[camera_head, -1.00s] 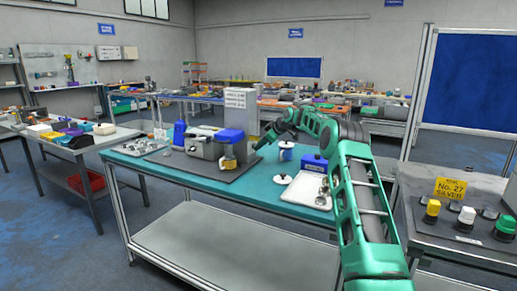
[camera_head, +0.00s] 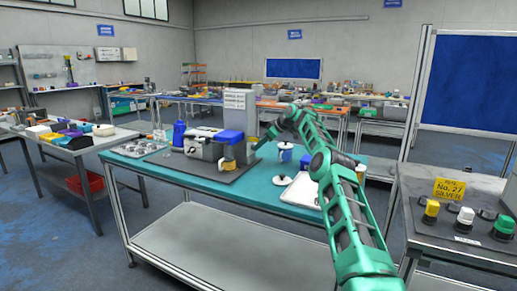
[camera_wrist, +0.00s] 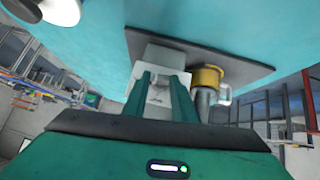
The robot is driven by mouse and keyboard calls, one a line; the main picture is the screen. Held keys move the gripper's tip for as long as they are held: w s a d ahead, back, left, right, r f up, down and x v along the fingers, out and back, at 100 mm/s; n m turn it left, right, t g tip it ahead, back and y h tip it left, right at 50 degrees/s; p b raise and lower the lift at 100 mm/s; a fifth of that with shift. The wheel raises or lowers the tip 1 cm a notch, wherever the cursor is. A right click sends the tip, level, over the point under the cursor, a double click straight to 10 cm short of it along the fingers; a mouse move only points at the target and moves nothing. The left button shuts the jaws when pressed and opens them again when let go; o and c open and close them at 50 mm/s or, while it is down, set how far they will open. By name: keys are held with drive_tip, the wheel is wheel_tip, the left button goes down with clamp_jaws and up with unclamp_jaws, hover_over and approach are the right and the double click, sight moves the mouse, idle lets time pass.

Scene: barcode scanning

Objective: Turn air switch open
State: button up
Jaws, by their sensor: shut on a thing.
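A grey machine (camera_head: 205,143) stands on a dark mat on the teal table. A unit with a blue top and a yellow band (camera_head: 231,147) is at its right end. My gripper (camera_head: 263,143) reaches in from the right, close beside this unit. In the wrist view, my gripper's two teal fingers (camera_wrist: 160,97) are shut on a pale grey part, which appears to be the air switch (camera_wrist: 158,96). The fingers hide much of it, and its setting cannot be read. The yellow-banded unit (camera_wrist: 207,78) shows just right of the fingers.
The dark mat (camera_wrist: 230,65) lies under the machine. A tall box with a printed label (camera_head: 239,102) stands behind it. A blue bottle (camera_head: 179,134) is left.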

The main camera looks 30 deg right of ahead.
drive_tip(key=shift+w+d+r, duration=0.15)
drive_tip(key=shift+w+r, duration=0.05)
drive_tip(key=shift+r, duration=0.05)
drive_tip(key=o, duration=0.7)
drive_tip(key=shift+o, duration=1.2)
drive_tip(key=shift+w+f, duration=0.1)
drive_tip(key=shift+f, duration=0.1)
drive_tip(key=v, duration=1)
drive_tip(key=shift+s+d+r, duration=0.15)
drive_tip(key=shift+s+r, duration=0.1)
drive_tip(key=shift+r, duration=0.05)
